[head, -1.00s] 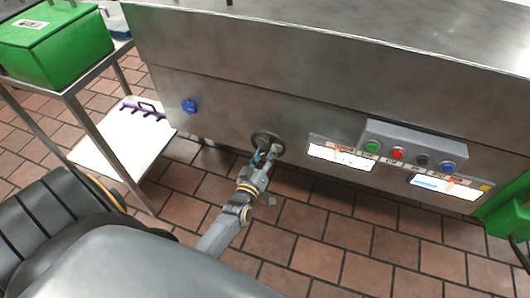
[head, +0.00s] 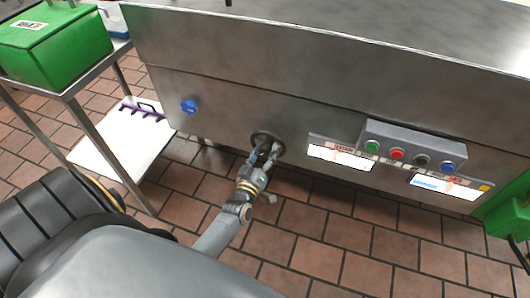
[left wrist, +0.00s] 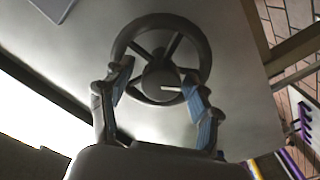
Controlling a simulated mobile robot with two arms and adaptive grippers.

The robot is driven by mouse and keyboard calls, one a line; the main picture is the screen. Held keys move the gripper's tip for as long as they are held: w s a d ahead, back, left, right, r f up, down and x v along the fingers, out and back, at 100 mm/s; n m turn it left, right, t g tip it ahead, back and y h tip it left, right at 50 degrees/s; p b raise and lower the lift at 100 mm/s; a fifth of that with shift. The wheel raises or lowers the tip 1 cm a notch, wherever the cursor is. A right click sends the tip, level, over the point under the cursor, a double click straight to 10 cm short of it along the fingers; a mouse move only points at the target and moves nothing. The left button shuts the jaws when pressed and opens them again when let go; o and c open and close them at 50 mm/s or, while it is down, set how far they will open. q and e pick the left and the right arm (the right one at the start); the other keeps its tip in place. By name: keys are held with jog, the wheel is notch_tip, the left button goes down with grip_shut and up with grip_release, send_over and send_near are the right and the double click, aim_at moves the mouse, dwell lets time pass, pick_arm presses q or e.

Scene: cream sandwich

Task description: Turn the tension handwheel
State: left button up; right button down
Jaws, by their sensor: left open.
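The tension handwheel is a dark spoked wheel (head: 268,138) on the front of the steel machine. It fills the upper middle of the left wrist view (left wrist: 121,45), with its hub and a pale pin on it showing. My left gripper (head: 264,152) is at the wheel. In the left wrist view its two blue-padded fingers (left wrist: 160,88) are spread apart, one on each side of the hub, over the lower part of the wheel. I cannot tell whether the fingers touch the wheel. My right gripper is not in view.
A control box (head: 413,145) with several coloured buttons juts out to the right of the wheel, above white labels. A blue knob (head: 189,106) is on the panel to the left. A metal rack with a green bin (head: 62,52) stands at the left. Tiled floor lies below.

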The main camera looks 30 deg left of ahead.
pick_arm(q)
jog(key=shift+s+f, duration=0.1)
jog(key=shift+s+d+f, duration=0.1)
jog(key=shift+s+d, duration=0.05)
jog(key=shift+s, duration=0.15)
jog(key=v, duration=1.1)
jog(key=shift+r, duration=0.2)
jog(key=shift+s, duration=0.1)
